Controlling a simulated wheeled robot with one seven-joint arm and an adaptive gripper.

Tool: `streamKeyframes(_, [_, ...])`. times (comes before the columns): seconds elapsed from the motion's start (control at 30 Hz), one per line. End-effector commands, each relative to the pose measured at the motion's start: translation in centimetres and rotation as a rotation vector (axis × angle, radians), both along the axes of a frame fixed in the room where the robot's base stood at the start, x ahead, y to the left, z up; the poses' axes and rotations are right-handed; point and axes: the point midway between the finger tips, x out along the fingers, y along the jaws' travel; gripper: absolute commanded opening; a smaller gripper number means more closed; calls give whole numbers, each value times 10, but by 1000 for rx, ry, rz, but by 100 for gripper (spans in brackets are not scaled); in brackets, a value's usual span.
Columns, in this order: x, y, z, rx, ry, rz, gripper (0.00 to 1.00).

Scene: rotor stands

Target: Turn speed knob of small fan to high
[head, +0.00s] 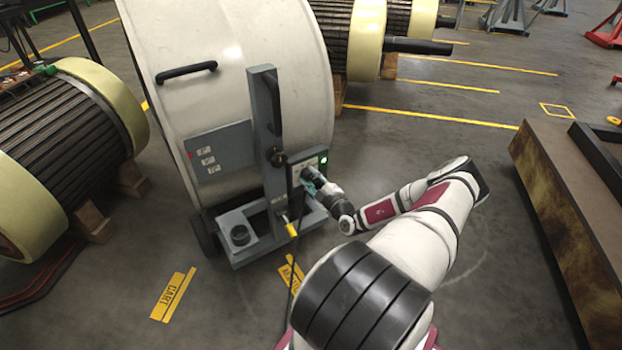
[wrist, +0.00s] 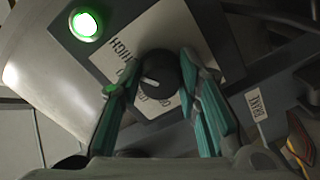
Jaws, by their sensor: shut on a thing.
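The fan (head: 240,50) is a large white drum on a grey wheeled cart frame. Its control panel (head: 322,166) is low on the right of the frame, and my gripper (head: 308,175) reaches it from the right. In the wrist view the round black speed knob (wrist: 160,78) has a pale pointer mark. The teal fingers of my gripper (wrist: 158,90) are closed on both sides of it. The white dial plate (wrist: 150,45) reads HIGH at its upper left; other lettering is partly hidden by the knob. A lit green lamp (wrist: 84,24) sits beside the plate.
A BRAKE label (wrist: 257,103) is right of the panel, and a yellow-handled lever (head: 292,229) stands at the cart's front. Wound rotors (head: 65,130) on wooden blocks are at left and behind. A brown steel bench (head: 560,190) is at right.

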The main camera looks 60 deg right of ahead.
Motion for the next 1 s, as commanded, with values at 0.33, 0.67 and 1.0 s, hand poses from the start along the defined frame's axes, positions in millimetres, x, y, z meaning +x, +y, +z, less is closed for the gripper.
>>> streamKeyframes(0.33, [-1,-1,-1,11,-1,-3,3])
streamKeyframes(0.67, [0,0,-1,9,-2,-1,51])
streamKeyframes(1.0, [-13,5,-1,10,-1,-2,51])
